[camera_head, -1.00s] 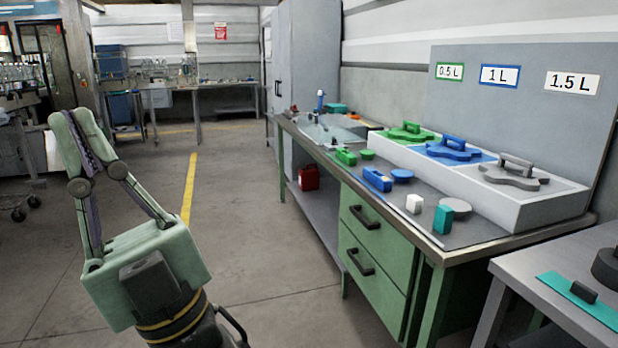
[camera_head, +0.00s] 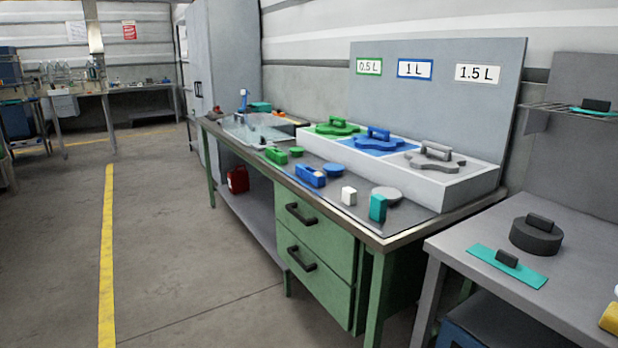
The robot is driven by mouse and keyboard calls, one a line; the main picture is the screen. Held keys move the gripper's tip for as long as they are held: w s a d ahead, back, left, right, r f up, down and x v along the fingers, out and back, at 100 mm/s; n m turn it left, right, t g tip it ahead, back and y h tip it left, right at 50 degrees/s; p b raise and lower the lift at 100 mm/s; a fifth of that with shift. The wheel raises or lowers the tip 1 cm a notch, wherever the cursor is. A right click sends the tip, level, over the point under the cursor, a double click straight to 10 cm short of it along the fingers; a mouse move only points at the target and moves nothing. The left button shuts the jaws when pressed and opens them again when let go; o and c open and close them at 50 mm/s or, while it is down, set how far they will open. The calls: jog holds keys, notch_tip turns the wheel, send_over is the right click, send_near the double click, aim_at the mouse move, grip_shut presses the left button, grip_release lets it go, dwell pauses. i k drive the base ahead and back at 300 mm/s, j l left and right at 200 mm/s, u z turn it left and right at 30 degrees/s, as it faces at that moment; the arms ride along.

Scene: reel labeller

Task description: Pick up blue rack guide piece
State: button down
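A blue guide piece with an upright handle (camera_head: 379,134) sits in the middle section of the white rack (camera_head: 470,189), below the blue-framed 1 L label (camera_head: 415,69). A green guide piece (camera_head: 337,125) is to its left and a grey one (camera_head: 434,157) to its right, each with a handle. A smaller blue block (camera_head: 311,176) and a blue round piece (camera_head: 334,169) lie on the bench in front of the rack. My gripper is out of view.
The green workbench (camera_head: 318,219) has a white block (camera_head: 349,196), a teal block (camera_head: 378,208) and a grey disc (camera_head: 387,194) near its front. A grey table (camera_head: 463,233) at right bears a dark round handled piece (camera_head: 536,236) and a teal plate (camera_head: 489,262). The floor at left is clear.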

aim_at(311, 175)
jog(key=i+j+z, duration=0.1)
jog(key=i+j, duration=0.75)
jog(key=i+j+z, duration=0.1)
jog(key=i+j, duration=1.55)
jog(key=j, duration=0.2)
jog(key=l+z, duration=0.05)
